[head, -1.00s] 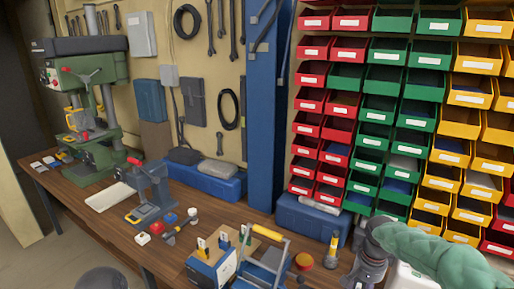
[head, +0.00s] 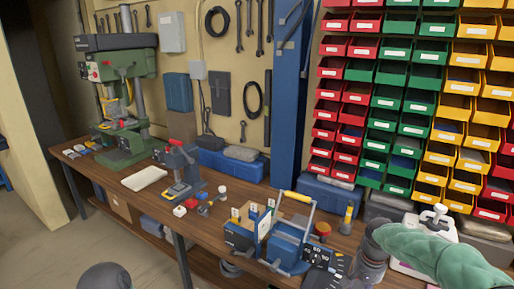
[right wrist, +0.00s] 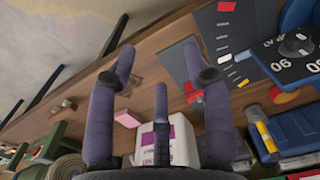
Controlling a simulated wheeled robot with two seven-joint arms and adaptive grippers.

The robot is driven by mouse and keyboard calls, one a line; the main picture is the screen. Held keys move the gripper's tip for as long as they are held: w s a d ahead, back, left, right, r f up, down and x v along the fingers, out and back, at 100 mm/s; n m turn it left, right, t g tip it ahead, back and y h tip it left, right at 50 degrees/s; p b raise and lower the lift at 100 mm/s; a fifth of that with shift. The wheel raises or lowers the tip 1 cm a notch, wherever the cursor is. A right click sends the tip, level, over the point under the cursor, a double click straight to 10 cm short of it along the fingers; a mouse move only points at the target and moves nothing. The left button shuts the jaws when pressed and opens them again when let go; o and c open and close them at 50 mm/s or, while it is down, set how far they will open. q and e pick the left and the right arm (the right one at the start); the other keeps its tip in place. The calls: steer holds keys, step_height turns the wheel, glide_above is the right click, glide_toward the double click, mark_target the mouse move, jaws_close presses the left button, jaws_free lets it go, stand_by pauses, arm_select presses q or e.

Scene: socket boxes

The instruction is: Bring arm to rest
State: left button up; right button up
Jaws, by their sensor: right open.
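My right arm, in a green sleeve (head: 430,255), comes in from the right in the head view. Its dark gripper (head: 362,276) hangs over the front right of the workbench (head: 205,250), partly cut off by the frame's lower edge. In the right wrist view the purple-grey fingers of this gripper (right wrist: 159,65) are spread apart with nothing held between them. A white box with a purple label (right wrist: 172,140) lies beyond the fingers there, apart from them as far as I can tell. My left gripper is not in view.
A vise (head: 180,165) and a drill press (head: 120,90) are further left. Coloured bins (head: 400,80) fill the back right.

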steer(key=s+a+f+n+y, duration=0.1)
steer(key=s+a+f+y, duration=0.15)
steer(key=a+f, duration=0.6)
steer(key=s+a+f+n+y, duration=0.1)
steer(key=s+a+f+n, duration=0.3)
steer(key=f, duration=0.8)
steer(key=s+a+f, duration=0.4)
steer(key=s+f, duration=0.1)
steer(key=s, duration=0.2)
steer(key=s+a+f+m, duration=0.1)
steer(key=s+a+f, duration=0.3)
steer(key=s, duration=0.3)
steer(key=shift+f, duration=0.45)
